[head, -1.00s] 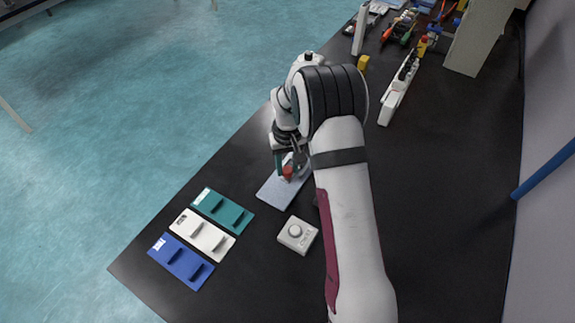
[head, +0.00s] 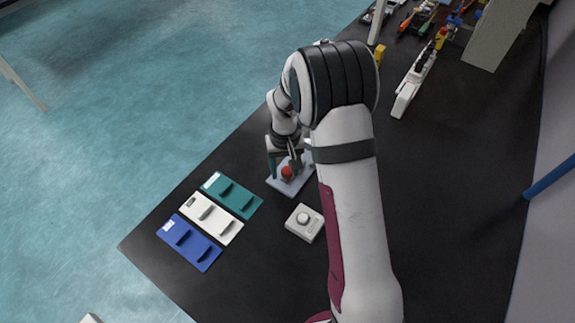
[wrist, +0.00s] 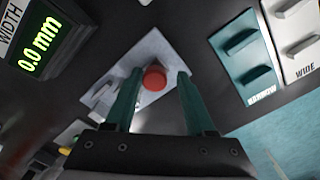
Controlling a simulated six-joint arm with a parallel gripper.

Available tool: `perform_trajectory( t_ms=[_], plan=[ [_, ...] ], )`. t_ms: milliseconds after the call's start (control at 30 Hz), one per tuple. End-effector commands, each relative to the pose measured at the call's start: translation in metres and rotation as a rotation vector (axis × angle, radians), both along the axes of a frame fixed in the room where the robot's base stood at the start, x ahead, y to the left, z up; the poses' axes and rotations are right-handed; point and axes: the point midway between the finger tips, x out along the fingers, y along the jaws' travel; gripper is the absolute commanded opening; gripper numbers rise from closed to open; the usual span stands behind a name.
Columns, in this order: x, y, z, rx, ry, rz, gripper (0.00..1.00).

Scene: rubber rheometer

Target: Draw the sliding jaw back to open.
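A red knob (head: 287,173) stands on a light grey plate (head: 283,188) on the black bench. The wrist view shows the knob (wrist: 155,79) and the plate (wrist: 151,52) from above. My gripper (head: 284,168) has teal fingers and is open over the plate. In the wrist view the fingertips (wrist: 159,74) lie on either side of the knob, with a gap visible at the right finger. I cannot tell whether the left finger touches it. The sliding jaw is not clear to make out; my fingers and arm hide part of the plate. A display (wrist: 42,38) reads WIDTH 0.0 mm.
Teal (head: 232,195), white (head: 212,218) and blue (head: 189,242) plates with raised ridges lie left of the grey plate. A white box with a round dial (head: 304,222) sits close in front. A white long device (head: 413,82) and tools lie farther back. The bench's left edge is near.

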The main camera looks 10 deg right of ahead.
Motion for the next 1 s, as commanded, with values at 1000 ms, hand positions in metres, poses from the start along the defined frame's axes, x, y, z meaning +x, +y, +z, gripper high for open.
perform_trajectory(
  t_ms=[1000],
  plan=[
    [0.002, -0.002, 0.15, -0.002, -0.005, 0.001, 0.69]
  ],
)
